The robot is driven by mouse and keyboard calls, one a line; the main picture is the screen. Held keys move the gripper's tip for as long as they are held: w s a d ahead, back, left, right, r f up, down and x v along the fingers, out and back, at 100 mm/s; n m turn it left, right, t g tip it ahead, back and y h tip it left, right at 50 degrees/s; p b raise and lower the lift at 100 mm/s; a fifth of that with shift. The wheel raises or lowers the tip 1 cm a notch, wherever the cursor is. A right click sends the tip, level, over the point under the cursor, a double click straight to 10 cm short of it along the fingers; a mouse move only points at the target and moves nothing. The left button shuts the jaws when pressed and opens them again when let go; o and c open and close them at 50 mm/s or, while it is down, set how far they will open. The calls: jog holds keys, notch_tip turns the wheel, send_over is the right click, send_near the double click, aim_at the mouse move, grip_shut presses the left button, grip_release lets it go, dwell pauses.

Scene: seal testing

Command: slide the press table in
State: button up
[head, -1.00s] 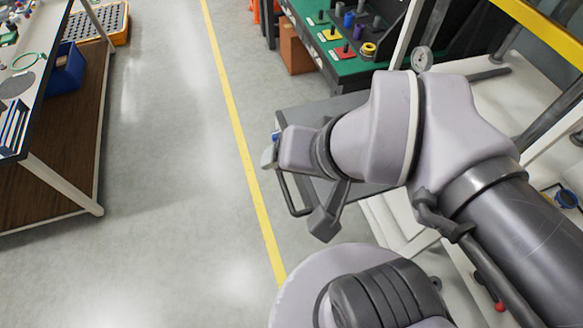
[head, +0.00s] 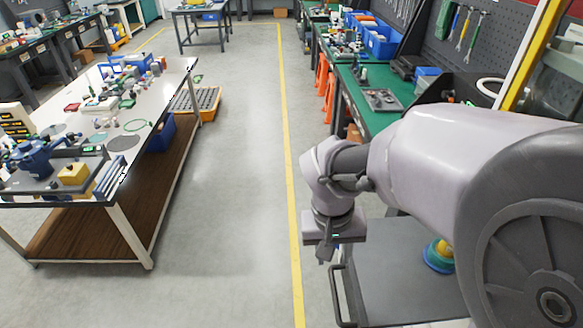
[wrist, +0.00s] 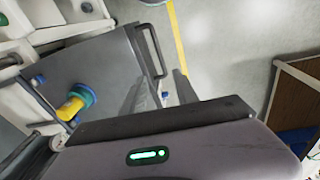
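The press table is a flat grey plate (head: 400,280) at the lower right of the head view, jutting out from the machine towards the yellow floor line. Its dark bar handle (head: 340,297) is on its left edge. The wrist view also shows the plate (wrist: 100,62) and the handle (wrist: 152,50). A blue-green round part with a yellow top (head: 438,257) sits on the plate. My gripper (head: 327,254) points down near the handle, apart from it as far as I can see. In the wrist view its two fingers (wrist: 160,92) are spread, with nothing between them.
A green workbench (head: 375,98) with tools runs behind the press on the right. A white-topped table (head: 150,110) with parts stands at the left. The grey aisle floor (head: 235,200) between is clear, with a yellow line (head: 290,180) along it.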

aim_at(335, 293)
jog(key=shift+n+g+h, duration=0.4)
jog(key=f+b, duration=0.2)
jog(key=f, duration=0.4)
jog(key=w+d+f+b, duration=0.1)
jog(key=f, duration=0.6)
jog(key=d+f+b, duration=0.1)
jog(key=f+b, duration=0.1)
jog(key=f, duration=0.4)
jog(key=shift+w+d+f+b, duration=0.15)
jog(key=shift+d+f+b, duration=0.05)
jog(key=shift+f+b, duration=0.1)
jog(key=shift+r, duration=0.1)
jog(key=shift+c, duration=0.5)
grip_shut()
